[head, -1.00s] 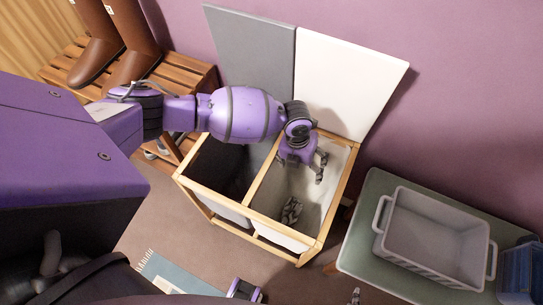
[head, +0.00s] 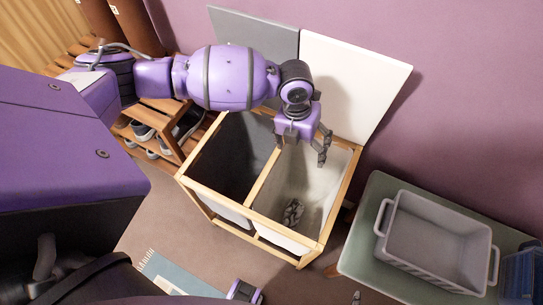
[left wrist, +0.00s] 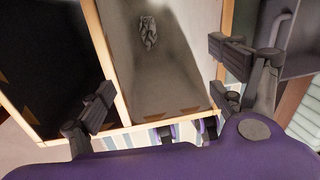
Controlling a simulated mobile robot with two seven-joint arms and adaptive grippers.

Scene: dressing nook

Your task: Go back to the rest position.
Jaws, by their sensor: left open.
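My left gripper (head: 302,150) is open and empty above the back of the hamper's right, pale-lined compartment. Its spread fingers also show in the left wrist view (left wrist: 160,72). The wooden-framed hamper (head: 247,212) has a dark-lined left compartment and a pale-lined right one. A small grey patterned crumpled item (head: 293,213) lies at the bottom of the right compartment, apart from my fingers; it also shows in the left wrist view (left wrist: 147,32). At the head view's bottom edge only a small grey tip shows, perhaps of my right gripper; its jaws cannot be made out.
The grey lid (head: 255,38) and white lid (head: 352,85) stand raised against the wall behind the hamper. A wooden shoe rack (head: 165,112) with shoes and boots is at left. A green-topped table (head: 362,225) at right bears a grey basket (head: 437,240).

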